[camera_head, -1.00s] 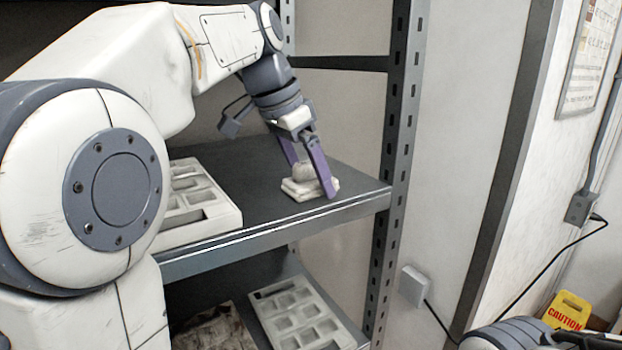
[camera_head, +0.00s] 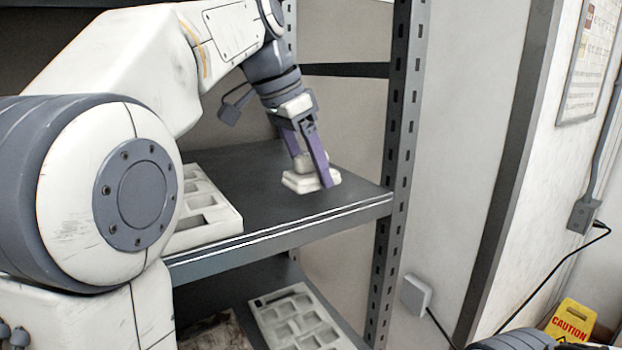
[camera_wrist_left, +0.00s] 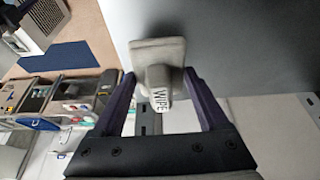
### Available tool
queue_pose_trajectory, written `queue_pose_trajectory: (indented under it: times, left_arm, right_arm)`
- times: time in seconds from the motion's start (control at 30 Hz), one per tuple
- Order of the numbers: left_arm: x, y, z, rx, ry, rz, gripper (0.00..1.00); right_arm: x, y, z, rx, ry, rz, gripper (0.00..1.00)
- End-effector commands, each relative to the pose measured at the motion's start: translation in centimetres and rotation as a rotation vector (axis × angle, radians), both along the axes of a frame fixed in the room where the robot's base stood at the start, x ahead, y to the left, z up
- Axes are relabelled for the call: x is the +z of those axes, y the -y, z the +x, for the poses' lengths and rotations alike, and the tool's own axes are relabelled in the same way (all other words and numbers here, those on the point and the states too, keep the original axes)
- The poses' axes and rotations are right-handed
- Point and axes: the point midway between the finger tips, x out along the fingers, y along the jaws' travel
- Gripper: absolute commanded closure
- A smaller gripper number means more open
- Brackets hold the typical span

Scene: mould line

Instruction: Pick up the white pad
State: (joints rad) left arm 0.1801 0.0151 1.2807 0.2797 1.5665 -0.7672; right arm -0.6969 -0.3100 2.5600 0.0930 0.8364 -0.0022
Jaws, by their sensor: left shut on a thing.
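The white pad (camera_head: 298,184) is a pale square block with a knob-like handle, over the upper shelf near its right end. In the left wrist view the pad (camera_wrist_left: 158,49) shows a label reading WIPE on its handle. My left gripper (camera_head: 312,170) points down with its purple fingers on either side of the handle, shut on it. The pad looks about level. I cannot tell whether its underside is clear of the shelf. My right gripper is not in view.
A white tray with compartments (camera_head: 215,217) stands on the upper shelf (camera_head: 268,205), left of the pad. Another compartment tray (camera_head: 300,318) lies on the shelf below. A metal shelf post (camera_head: 398,150) rises just right of the pad. The shelf between tray and pad is clear.

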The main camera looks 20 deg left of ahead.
Motion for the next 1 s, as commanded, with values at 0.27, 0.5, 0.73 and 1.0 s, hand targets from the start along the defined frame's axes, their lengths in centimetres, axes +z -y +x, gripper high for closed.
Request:
queue_pose_trajectory:
  times: [0.27,0.5,0.73,1.0]
  left_arm:
    - [0.7,3.2,-2.4,-0.008,0.006,0.001,0.8]
    - [0.6,8.6,-6.7,-0.013,0.006,0.0,0.8]
    - [1.0,12.4,-9.7,-0.008,0.002,0.0,0.8]
    - [1.2,14.1,-11.0,-0.001,0.0,0.0,0.8]
  right_arm:
    - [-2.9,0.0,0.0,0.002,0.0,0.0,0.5]
    - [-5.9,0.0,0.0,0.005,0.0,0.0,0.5]
    - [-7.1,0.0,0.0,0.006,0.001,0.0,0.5]
    - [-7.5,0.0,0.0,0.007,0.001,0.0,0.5]
